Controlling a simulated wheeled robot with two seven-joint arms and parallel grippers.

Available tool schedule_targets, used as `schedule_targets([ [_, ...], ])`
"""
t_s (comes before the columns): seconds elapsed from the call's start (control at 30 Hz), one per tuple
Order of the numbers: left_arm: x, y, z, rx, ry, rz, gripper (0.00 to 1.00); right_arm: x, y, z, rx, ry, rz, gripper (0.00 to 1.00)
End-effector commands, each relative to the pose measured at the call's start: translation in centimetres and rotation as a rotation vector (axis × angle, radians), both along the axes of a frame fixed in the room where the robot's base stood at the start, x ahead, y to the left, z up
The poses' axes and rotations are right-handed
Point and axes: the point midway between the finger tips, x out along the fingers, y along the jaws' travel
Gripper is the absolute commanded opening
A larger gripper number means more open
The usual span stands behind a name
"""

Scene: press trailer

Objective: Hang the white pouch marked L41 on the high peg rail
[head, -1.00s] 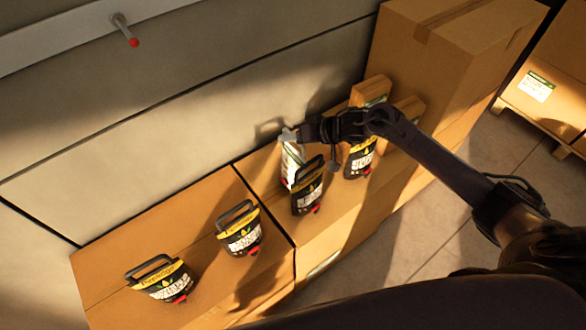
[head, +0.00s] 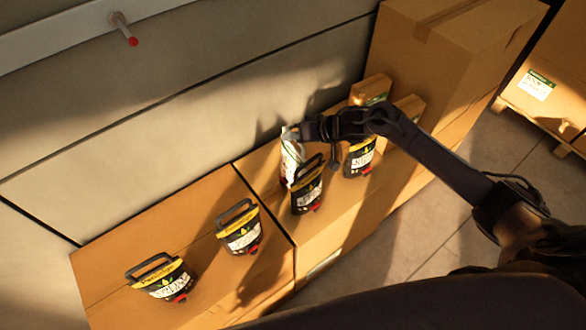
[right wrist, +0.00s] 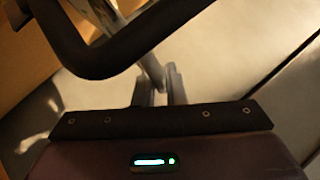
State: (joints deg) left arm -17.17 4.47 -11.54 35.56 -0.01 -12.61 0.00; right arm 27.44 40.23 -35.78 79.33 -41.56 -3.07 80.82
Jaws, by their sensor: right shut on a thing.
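The white pouch (head: 291,163) is upright on the brown boxes, behind a black jug with a yellow band; its marking is too small to read. My right gripper (head: 291,133) is shut on the top of the pouch. In the right wrist view its fingers (right wrist: 160,92) close around a pale strip of it. The high peg rail (head: 70,38) is a white strip on the wall at upper left, with a red-tipped peg (head: 124,29). My left gripper is not in view.
Several black jugs stand on the boxes, one directly in front of the pouch (head: 307,188) and one further left (head: 239,232). A tall carton (head: 430,60) stands at the right. The wall between pouch and rail is clear.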

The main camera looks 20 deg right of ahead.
Motion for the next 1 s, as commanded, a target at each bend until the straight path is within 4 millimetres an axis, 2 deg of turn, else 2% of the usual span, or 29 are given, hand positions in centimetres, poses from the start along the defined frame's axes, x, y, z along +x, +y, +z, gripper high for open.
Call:
schedule_targets([
  [0.7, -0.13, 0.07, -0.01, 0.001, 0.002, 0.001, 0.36, 0.0, -0.03, -0.02, -0.001, 0.0, -0.001, 0.0],
  [1.0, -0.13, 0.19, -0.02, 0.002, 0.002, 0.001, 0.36, 0.24, 0.03, 0.55, 0.004, -0.009, 0.0, 0.0],
])
